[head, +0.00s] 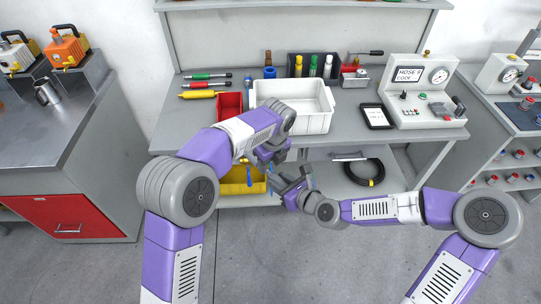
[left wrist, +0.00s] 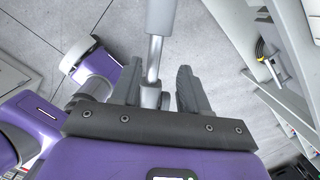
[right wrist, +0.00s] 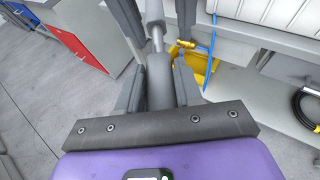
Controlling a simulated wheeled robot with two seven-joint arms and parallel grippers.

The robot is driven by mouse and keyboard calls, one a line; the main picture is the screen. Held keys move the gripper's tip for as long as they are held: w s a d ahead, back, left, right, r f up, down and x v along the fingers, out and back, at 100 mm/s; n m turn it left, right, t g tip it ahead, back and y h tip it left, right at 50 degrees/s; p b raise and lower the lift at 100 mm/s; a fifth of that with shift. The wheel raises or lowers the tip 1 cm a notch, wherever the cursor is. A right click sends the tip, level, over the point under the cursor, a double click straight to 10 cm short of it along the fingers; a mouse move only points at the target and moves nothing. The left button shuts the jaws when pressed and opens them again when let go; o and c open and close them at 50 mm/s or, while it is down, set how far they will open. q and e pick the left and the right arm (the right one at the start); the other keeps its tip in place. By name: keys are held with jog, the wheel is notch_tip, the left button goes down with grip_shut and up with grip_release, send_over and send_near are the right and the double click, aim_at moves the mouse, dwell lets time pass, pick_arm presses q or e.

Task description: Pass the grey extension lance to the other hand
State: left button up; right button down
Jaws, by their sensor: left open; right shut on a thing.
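The grey extension lance shows in the right wrist view (right wrist: 160,82) as a thick grey cylinder with a thinner rod beyond it. My right gripper (head: 292,182) is shut on the thick part. In the left wrist view the lance (left wrist: 160,18) comes in from the top, and its thinner part runs down between the fingers of my left gripper (left wrist: 160,82). The left fingers are open, one on each side, with gaps to the rod. In the head view my left gripper (head: 268,154) is just above the right one, and the lance is mostly hidden there.
The workbench behind holds a white bin (head: 318,122), a red bin (head: 229,104), a tablet (head: 376,116) and a gauge box (head: 418,95). A yellow bin (head: 240,182) and a coiled black hose (head: 370,172) are below it. The floor in front is clear.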

pick_arm(q)
jog(key=shift+w+a+f, duration=0.1)
jog(key=shift+w+f, duration=0.05)
jog(key=shift+f, duration=1.05)
grip_shut()
pick_arm(e)
jog(key=c, duration=0.7)
grip_release()
jog(key=shift+s+a, duration=0.1)
jog(key=shift+o, duration=0.2)
